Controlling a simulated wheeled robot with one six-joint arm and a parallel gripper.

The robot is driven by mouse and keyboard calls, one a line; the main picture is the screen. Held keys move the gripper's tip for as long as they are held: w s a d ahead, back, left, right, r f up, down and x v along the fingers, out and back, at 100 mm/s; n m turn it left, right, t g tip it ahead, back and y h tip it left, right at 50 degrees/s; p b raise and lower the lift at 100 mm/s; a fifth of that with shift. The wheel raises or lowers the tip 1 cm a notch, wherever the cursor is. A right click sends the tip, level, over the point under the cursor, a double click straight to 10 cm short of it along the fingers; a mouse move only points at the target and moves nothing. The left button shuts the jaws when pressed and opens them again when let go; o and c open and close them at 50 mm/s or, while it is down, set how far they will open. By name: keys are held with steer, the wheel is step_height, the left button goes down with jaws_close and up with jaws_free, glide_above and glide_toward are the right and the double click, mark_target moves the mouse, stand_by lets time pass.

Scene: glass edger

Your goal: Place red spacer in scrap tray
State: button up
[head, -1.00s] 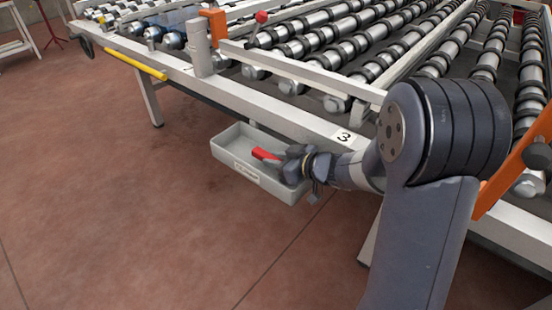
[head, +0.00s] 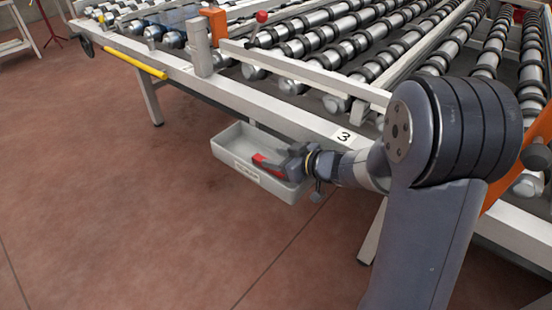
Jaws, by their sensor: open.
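The red spacer (head: 264,162) is a small red block inside the grey scrap tray (head: 228,139), low down behind its labelled front wall. The tray hangs at the side of the roller table. My gripper (head: 283,160) is open over the right part of the tray, just right of the spacer. Its fingers hide the spacer's right end. I cannot tell whether a finger still touches the spacer.
The roller table's white side rail (head: 262,106) runs just behind and above the tray, with a label reading 3 (head: 343,136). A yellow bar (head: 137,60) lies along the rail to the left. The floor in front is clear.

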steer(key=p+v, duration=0.2)
steer(key=v, duration=0.9)
steer(key=shift+p, duration=0.35)
steer(key=shift+r, duration=0.2)
